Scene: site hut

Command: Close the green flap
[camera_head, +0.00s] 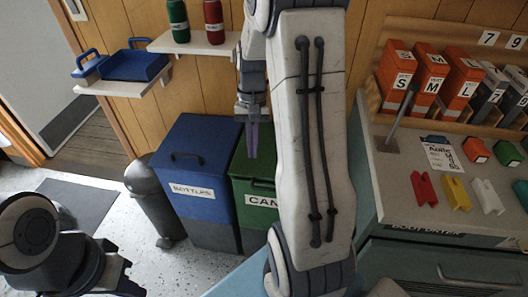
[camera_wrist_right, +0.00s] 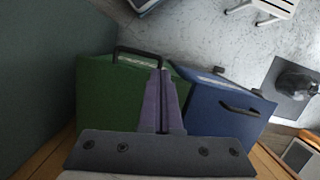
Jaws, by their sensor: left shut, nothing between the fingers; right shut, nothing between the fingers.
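The green bin (camera_head: 250,215), with a white label starting "CAN", stands on the floor to the right of the blue bin, partly hidden behind my right arm. Its green flap (camera_wrist_right: 105,100) is at the bin's top, with a black handle (camera_wrist_right: 140,54) near its far edge in the right wrist view. I cannot tell whether the flap is fully down. My right gripper (camera_head: 252,150) points down over the flap, shut and empty; its purple fingers (camera_wrist_right: 163,90) reach towards the handle. Contact is unclear. My left gripper (camera_head: 130,278) is shut and empty at the lower left, far from the bins.
The blue bin (camera_head: 205,200), labelled "BOTTLES", stands directly beside the green one, with a grey bin (camera_head: 152,200) to its left. A shelf with two bottles (camera_head: 195,43) is above. A counter (camera_head: 400,190) with boxes and colored pieces fills the right. Floor at left is mostly clear.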

